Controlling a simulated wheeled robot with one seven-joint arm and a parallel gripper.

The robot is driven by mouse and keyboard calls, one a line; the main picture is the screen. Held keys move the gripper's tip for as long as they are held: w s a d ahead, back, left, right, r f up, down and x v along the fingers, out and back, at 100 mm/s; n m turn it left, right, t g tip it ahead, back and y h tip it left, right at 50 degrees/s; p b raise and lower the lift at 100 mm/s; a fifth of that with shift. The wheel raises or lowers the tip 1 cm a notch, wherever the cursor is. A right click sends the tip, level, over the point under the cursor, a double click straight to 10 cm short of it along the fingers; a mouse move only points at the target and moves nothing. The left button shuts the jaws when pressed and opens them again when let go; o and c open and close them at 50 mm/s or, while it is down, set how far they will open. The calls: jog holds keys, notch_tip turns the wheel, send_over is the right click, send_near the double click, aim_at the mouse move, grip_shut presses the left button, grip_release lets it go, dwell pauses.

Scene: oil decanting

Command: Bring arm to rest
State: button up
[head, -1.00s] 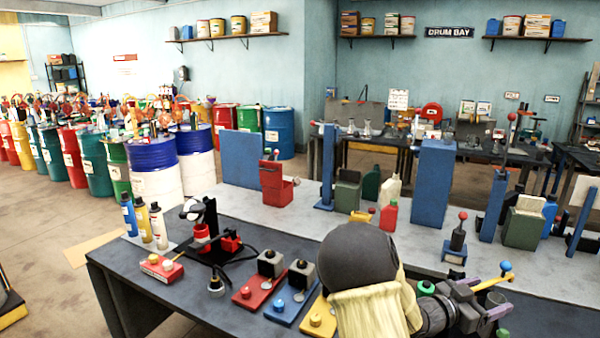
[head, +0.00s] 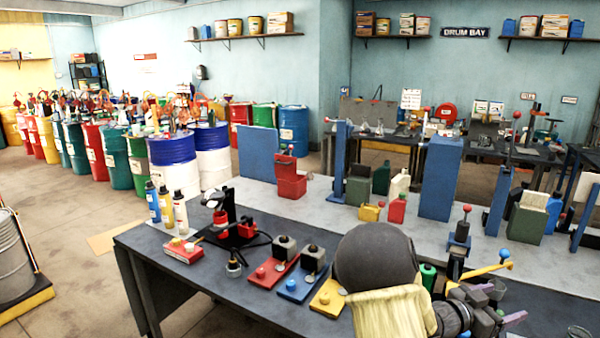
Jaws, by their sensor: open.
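My arm reaches in from the bottom edge over the front of the dark work table (head: 240,322). My gripper (head: 497,302) is at the lower right with its purple-tipped fingers apart. Nothing shows between them. It points right, close to a yellow lever with a blue ball (head: 487,270) and a black post with a red knob (head: 459,240). I cannot tell whether it touches either. My arm hides part of the table behind it.
A green cylinder (head: 428,277) stands close beside my arm. Red (head: 272,271), blue (head: 300,285) and yellow (head: 328,300) bases stand to its left. A clear glass (head: 578,332) is at the bottom right. Oil drums (head: 172,165) and open floor lie at the left.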

jog(key=w+a+f+n+t+y+b, duration=0.35)
jog(key=a+f+n+y, duration=0.35)
jog(key=a+f+y, duration=0.6)
jog(key=s+a+n+g+y+b, duration=0.2)
jog(key=s+a+n, duration=0.6)
jog(key=s+a, duration=0.8)
jog(key=a+g+y, duration=0.1)
jog(key=g+y, duration=0.1)
jog(key=g, duration=0.1)
jog(key=shift+s+a+f, duration=0.3)
jog(key=shift+f, duration=0.1)
